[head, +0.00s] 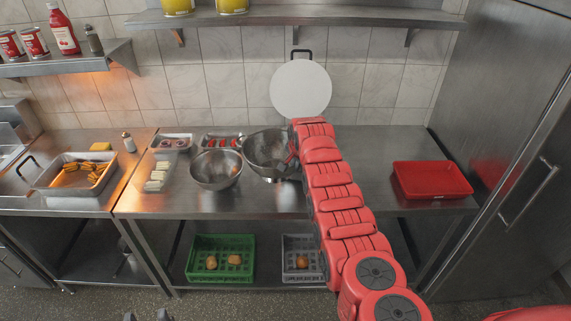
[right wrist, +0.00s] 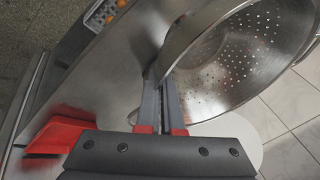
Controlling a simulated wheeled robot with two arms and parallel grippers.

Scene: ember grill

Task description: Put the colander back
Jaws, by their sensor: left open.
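The steel colander (head: 266,153) is over the middle of the steel counter, right of a steel bowl (head: 216,169). Its perforated inside (right wrist: 240,55) fills the upper right of the right wrist view. My right gripper (right wrist: 163,82) is at the colander's rim, its two fingers close together with the rim between them. In the head view my red right arm hides most of that gripper and the colander's right edge. I cannot tell whether the colander touches the counter. Only the tips of my left gripper (head: 146,316) show at the bottom edge, open and empty.
Trays with food stand behind the bowl. A red tray (head: 431,180) is at the counter's right end. Green (head: 220,258) and grey (head: 301,259) crates stand on the lower shelf.

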